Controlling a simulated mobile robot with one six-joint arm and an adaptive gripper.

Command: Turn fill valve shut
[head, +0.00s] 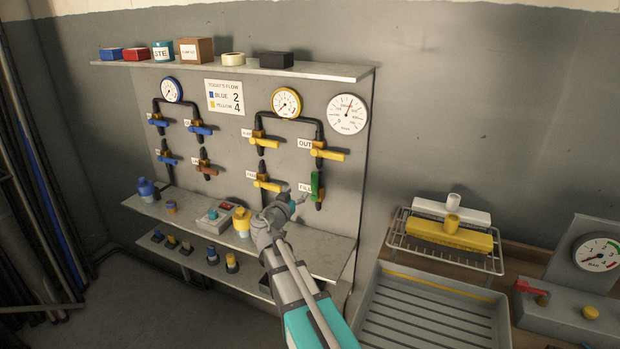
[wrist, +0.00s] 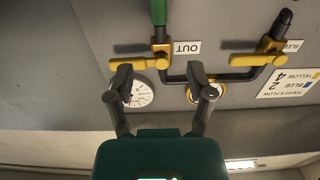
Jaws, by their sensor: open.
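The fill valve's green handle (head: 317,187) stands upright on the right pipe of the yellow side, next to a partly hidden label beginning "FILL". In the wrist view, which is upside down, part of a green handle (wrist: 158,12) shows at the top edge. My gripper (head: 297,198) is just left of the green handle in the head view; contact is not visible. In the wrist view my gripper (wrist: 160,78) has its two fingers wide apart with nothing between them. The yellow OUT valve handle (head: 328,154) lies crosswise above the fill valve.
Other yellow handles (head: 264,142) sit left on the same panel, near a yellow-rimmed gauge (head: 286,103). A shelf (head: 330,257) with a yellow bottle (head: 242,222) lies below. A grey tray (head: 422,315) and wire rack (head: 397,238) stand to the right.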

